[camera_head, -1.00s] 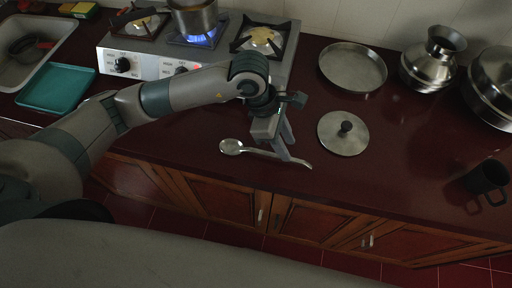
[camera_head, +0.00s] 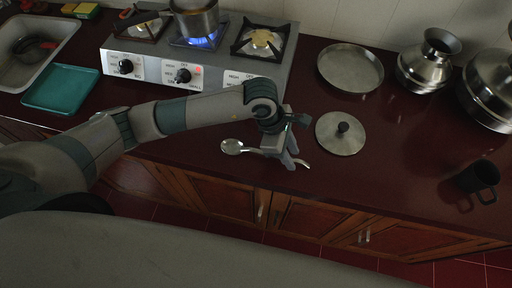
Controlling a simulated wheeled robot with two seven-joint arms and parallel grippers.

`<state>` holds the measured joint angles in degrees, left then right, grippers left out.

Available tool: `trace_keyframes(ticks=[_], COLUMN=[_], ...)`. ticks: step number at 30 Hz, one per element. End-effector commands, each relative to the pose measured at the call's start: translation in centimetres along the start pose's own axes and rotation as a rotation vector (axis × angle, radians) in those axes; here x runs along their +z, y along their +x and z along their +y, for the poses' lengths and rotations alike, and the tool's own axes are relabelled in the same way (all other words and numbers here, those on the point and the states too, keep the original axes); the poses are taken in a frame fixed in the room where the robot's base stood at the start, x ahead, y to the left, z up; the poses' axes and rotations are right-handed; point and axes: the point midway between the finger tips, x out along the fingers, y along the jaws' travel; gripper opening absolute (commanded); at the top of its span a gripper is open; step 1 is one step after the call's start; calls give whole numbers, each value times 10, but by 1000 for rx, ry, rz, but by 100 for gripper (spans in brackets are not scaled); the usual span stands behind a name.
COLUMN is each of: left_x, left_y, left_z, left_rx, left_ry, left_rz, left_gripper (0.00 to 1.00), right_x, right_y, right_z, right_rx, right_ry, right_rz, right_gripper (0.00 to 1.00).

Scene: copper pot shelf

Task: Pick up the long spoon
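The long spoon (camera_head: 232,147) lies on the dark red counter near its front edge, bowl to the left and handle running right. My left gripper (camera_head: 293,160) is down at the right part of the handle, with its fingers apart and the handle appearing to pass between them. The hand and fingers hide part of the handle; its right end shows just beyond them. Whether the fingers touch the spoon is too small to tell. My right gripper is not in view.
A lid (camera_head: 341,134) lies just right of the gripper, with a round tray (camera_head: 350,68) behind it. A stove (camera_head: 215,72) with a lit burner and pot (camera_head: 196,18) stands behind my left arm. A dark mug (camera_head: 479,180) is at right. The counter between lid and mug is clear.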

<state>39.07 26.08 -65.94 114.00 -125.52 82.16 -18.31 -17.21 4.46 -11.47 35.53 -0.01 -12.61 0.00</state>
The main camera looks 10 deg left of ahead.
Motion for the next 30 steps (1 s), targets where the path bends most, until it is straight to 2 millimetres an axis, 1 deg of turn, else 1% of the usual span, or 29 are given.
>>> trace_keyframes(ticks=[1,5,30], left_x=[0,0,-1], left_y=[3,8,9], left_z=[0,0,0], left_rx=[-1,1,1], left_ry=[-1,0,0], left_rz=[1,0,1], left_gripper=[32,32,32], right_x=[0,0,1], right_y=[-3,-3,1], right_z=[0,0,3], right_rx=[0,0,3], right_ry=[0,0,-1], right_rz=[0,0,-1], right_gripper=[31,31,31])
